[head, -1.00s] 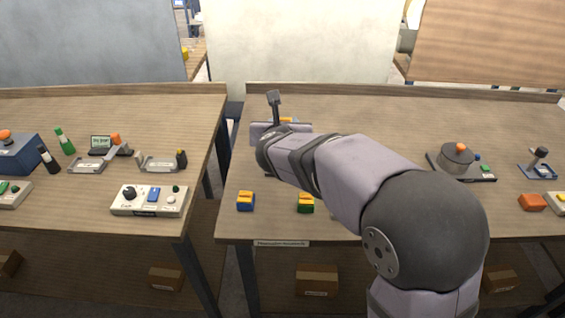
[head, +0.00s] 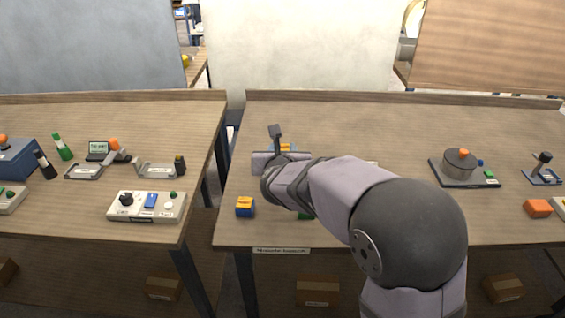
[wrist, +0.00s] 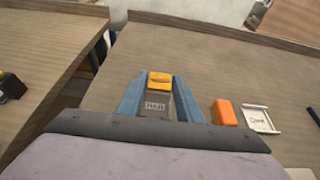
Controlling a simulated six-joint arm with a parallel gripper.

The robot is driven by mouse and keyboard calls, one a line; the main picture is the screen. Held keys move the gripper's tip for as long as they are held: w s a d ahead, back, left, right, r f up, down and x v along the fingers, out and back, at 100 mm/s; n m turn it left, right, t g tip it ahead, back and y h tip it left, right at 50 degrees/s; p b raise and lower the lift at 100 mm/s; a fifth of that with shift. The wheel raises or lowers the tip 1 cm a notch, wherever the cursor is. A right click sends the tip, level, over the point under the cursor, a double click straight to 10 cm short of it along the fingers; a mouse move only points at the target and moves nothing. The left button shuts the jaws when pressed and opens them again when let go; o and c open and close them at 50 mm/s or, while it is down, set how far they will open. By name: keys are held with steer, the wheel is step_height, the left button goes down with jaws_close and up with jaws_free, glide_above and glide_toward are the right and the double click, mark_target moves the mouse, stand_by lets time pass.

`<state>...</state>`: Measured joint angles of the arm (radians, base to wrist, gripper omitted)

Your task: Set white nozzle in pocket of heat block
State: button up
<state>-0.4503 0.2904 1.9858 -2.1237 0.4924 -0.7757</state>
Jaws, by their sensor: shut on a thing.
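In the head view, the yellow top (head: 286,147) shows just beyond my gripper (head: 285,151), over the left part of the right table. I cannot tell from these views how far it is above the table. I cannot identify the heat block or its pocket with certainty; my arm hides part of the table.
An orange block (wrist: 225,112) and a white labelled tray (wrist: 260,118) lie to the right. A pot-like device (head: 459,161) stands farther right.

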steer(key=shift+f+b, duration=0.45)
steer(key=shift+f, duration=1.35)
steer(key=shift+f, duration=0.15)
steer(key=o, duration=1.2)
steer(key=shift+r, duration=0.25)
steer(key=v, duration=1.2)
